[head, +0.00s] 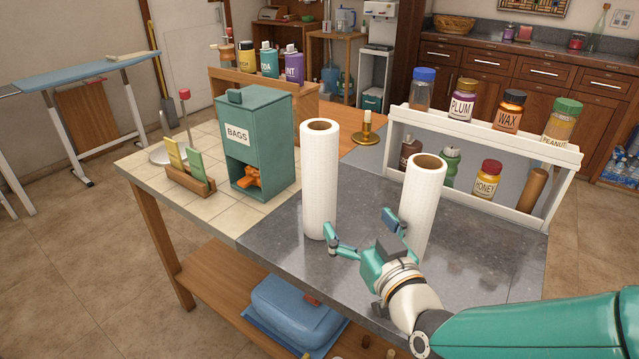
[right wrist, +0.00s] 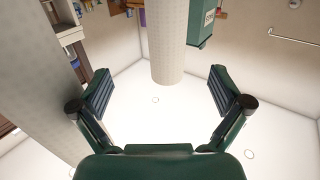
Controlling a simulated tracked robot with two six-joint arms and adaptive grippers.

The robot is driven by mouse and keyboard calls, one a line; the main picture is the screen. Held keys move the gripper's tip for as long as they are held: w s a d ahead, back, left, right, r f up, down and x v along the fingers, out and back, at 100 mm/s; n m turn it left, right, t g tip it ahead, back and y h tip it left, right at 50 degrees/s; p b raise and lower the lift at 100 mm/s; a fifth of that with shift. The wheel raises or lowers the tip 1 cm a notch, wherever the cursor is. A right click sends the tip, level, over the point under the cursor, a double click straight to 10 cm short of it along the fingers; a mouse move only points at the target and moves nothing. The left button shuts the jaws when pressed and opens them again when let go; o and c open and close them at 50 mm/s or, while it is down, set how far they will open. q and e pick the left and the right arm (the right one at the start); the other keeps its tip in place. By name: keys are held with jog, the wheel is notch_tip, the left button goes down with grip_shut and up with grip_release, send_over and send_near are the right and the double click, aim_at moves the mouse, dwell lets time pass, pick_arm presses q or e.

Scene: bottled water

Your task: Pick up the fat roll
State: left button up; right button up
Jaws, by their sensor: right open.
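Two white paper rolls stand upright on the grey counter. The left roll (head: 319,185) also shows in the right wrist view (right wrist: 167,45), between the open fingers and beyond them. The right roll (head: 425,190) looks slightly wider, but it stands nearer, so I cannot tell surely which is the fat one. It fills the left side of the right wrist view (right wrist: 35,95). My right gripper (head: 360,228) is open and empty, low in front of the rolls, its fingers spread towards the left roll (right wrist: 160,82). The right roll's lower part is partly hidden behind it. My left gripper is out of view.
A green bags box (head: 255,145) and a small wooden holder (head: 190,178) stand on the tiled left part. A white rack (head: 480,135) with jars stands behind the right roll. A brass candle holder (head: 367,135) stands between. The counter's front left is clear.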

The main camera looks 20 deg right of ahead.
aim_at(329, 184)
jog(key=w+p, duration=0.1)
jog(key=w, duration=0.2)
jog(key=w+p, duration=0.2)
jog(key=w, duration=0.2)
jog(key=w+a+p, duration=0.1)
jog(key=w+p, duration=0.1)
jog(key=w, duration=0.1)
jog(key=shift+w+r, duration=0.1)
jog(key=shift+w, duration=0.25)
jog(key=w, duration=0.1)
jog(key=w+r+p, duration=0.1)
jog(key=w, duration=0.1)
jog(key=w+a+p, duration=0.1)
jog(key=shift+w+r, duration=0.15)
jog(key=shift+w, duration=0.7)
jog(key=c, duration=1.3)
jog(key=shift+o, duration=0.2)
jog(key=shift+r, duration=0.15)
